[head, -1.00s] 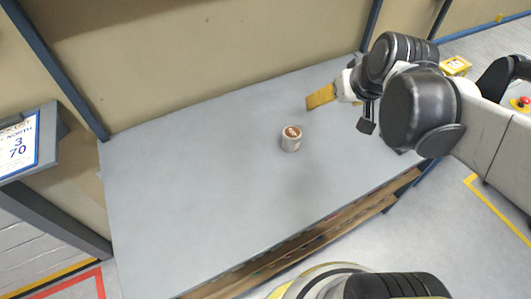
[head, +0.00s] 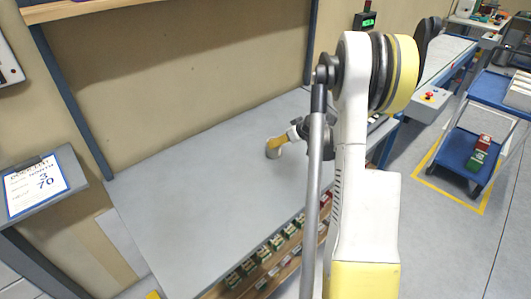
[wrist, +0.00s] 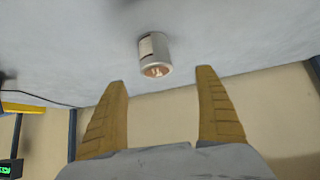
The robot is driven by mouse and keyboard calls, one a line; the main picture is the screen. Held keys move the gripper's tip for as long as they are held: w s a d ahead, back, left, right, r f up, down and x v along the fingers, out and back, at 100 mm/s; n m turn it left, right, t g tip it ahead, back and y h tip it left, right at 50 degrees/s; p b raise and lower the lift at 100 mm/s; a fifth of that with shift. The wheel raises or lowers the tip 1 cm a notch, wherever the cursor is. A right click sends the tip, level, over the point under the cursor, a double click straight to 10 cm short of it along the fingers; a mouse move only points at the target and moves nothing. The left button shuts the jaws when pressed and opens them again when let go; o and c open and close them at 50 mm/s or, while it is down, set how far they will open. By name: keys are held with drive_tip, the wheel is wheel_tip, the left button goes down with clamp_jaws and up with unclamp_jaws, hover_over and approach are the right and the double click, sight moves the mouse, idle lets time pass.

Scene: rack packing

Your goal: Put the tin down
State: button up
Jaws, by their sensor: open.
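The tin (head: 272,153) is a small pale can with a brown top. It stands upright on the grey shelf board (head: 190,170). It also shows in the wrist view (wrist: 153,50), beyond the fingertips and roughly midway between them. My gripper (wrist: 162,76) is open, its two yellow fingers spread with nothing between them. In the head view my gripper (head: 279,141) is beside the tin and overlaps its upper right; whether they touch cannot be told there. In the wrist view a gap shows between fingers and tin.
The board is bare around the tin, with a wall behind and blue posts (head: 70,100) at the back. Small boxes (head: 262,252) line a lower level at the front. A blue trolley (head: 468,160) stands at right, and a sign (head: 38,183) at left.

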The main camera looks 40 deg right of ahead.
drive_tip(key=b+x, duration=0.1)
drive_tip(key=x, duration=0.3)
drive_tip(key=shift+w+d+f, duration=0.15)
drive_tip(key=shift+f, duration=0.05)
drive_tip(key=b+x, duration=0.1)
drive_tip(key=x, duration=0.1)
drive_tip(key=b+x, duration=0.1)
drive_tip(key=x, duration=0.2)
drive_tip(key=shift+d+f+b, duration=0.2)
drive_tip(key=shift+d+b, duration=0.05)
drive_tip(key=shift+b, duration=0.1)
drive_tip(key=shift+r, duration=0.1)
drive_tip(key=shift+c, duration=0.2)
